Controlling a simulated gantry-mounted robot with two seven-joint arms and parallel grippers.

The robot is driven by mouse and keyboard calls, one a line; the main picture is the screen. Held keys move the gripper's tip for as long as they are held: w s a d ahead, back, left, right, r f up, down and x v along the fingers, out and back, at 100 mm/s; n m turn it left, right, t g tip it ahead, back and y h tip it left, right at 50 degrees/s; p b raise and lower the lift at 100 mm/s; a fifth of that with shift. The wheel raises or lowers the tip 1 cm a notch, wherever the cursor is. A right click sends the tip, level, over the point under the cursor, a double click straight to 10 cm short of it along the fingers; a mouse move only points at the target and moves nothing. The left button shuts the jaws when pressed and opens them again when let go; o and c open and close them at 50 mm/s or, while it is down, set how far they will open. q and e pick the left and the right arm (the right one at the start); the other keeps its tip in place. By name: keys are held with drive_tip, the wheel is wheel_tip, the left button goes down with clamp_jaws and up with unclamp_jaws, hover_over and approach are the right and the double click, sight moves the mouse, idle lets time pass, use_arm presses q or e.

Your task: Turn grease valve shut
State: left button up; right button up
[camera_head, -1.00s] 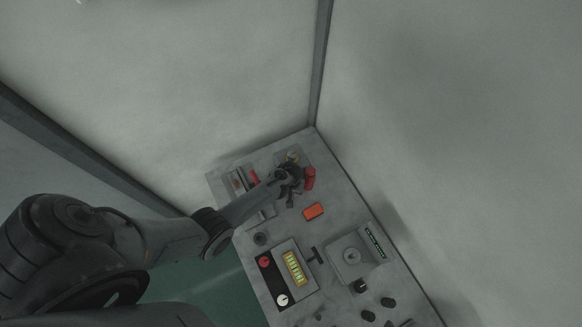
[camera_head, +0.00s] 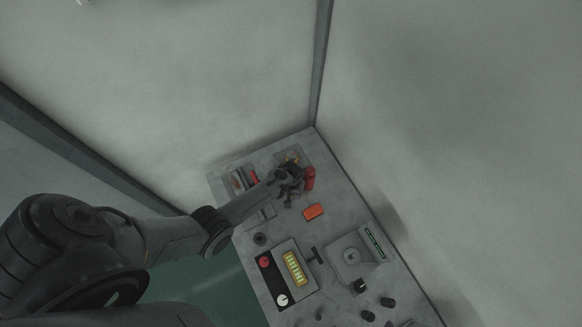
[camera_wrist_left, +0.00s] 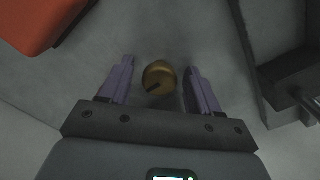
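My left gripper (camera_head: 287,184) is over the far end of the grey worktable, close to a red upright cylinder (camera_head: 310,176). In the left wrist view the gripper (camera_wrist_left: 160,66) is open, with its two purple-grey fingers apart. A round brass knob (camera_wrist_left: 160,72) with a dark slot or bar on its near side lies between the fingers, with a visible gap on both sides. The knob may be the grease valve; no label shows. In the head view my gripper covers that spot. My right gripper is not in view.
The worktable (camera_head: 335,212) also holds an orange block (camera_head: 313,212), a panel with a yellow display (camera_head: 294,268), a grey square unit (camera_head: 351,256) and several dark knobs. A red part (camera_wrist_left: 38,22) and a dark box edge (camera_wrist_left: 268,60) flank the gripper. Walls close off the far corner.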

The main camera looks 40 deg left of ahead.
use_arm(q)
drive_tip(key=shift+r, duration=0.45)
wheel_tip(320, 180, up, 10)
drive_tip(key=p, duration=0.2)
idle(0.5)
drive_tip(key=shift+s+f, duration=0.1)
